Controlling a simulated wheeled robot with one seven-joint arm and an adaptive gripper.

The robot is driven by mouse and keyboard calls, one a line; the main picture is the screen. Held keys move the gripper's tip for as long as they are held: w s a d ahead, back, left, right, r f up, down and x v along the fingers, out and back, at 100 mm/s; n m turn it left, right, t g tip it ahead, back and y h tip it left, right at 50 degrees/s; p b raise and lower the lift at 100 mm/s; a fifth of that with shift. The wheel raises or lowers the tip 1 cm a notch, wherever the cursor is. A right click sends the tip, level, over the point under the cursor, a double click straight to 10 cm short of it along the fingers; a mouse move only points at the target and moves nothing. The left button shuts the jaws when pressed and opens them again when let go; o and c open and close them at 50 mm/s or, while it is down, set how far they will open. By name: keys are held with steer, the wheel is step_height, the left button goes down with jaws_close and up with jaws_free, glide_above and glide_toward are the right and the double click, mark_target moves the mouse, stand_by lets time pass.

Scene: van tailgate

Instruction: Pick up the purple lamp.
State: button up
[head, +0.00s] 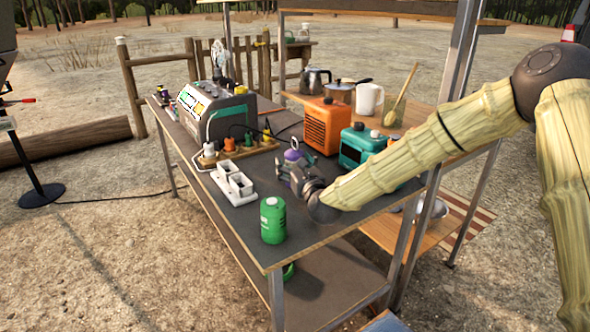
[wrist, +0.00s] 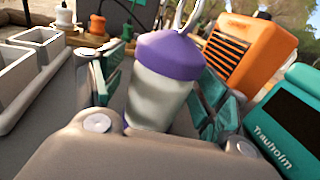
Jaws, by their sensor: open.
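The purple lamp (wrist: 160,92) has a purple cap, a pale translucent body and a wire handle on top. It stands upright on the dark tabletop (head: 318,240). In the head view only the lamp's purple top (head: 293,155) shows clearly, as my gripper hides the lower part. My gripper (head: 291,172) is low over the table, with its fingers open on either side of the lamp. In the wrist view the lamp stands between the two teal-padded fingers (wrist: 160,98), and its base is hidden behind the gripper body.
A green canister (head: 273,220) stands near the front edge. White square containers (head: 236,186) are left of the lamp. A teal device (head: 360,146) and an orange one (head: 326,126) stand close on the right. A grey-green power unit (head: 217,115) is behind.

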mark_target(297, 153)
steer(key=shift+c, duration=0.2)
steer(key=c, duration=1.2)
steer(key=shift+r, duration=0.15)
steer(key=shift+r, duration=0.3)
steer(key=r, duration=0.3)
steer(key=shift+s+d+p, duration=0.25)
steer(key=shift+d+p, duration=0.1)
steer(key=shift+d, duration=0.05)
steer(key=s+d+r, duration=0.1)
steer(key=s+d, duration=0.9)
steer(key=s, duration=0.1)
steer(key=shift+s+p, duration=0.15)
steer(key=shift+p, duration=0.3)
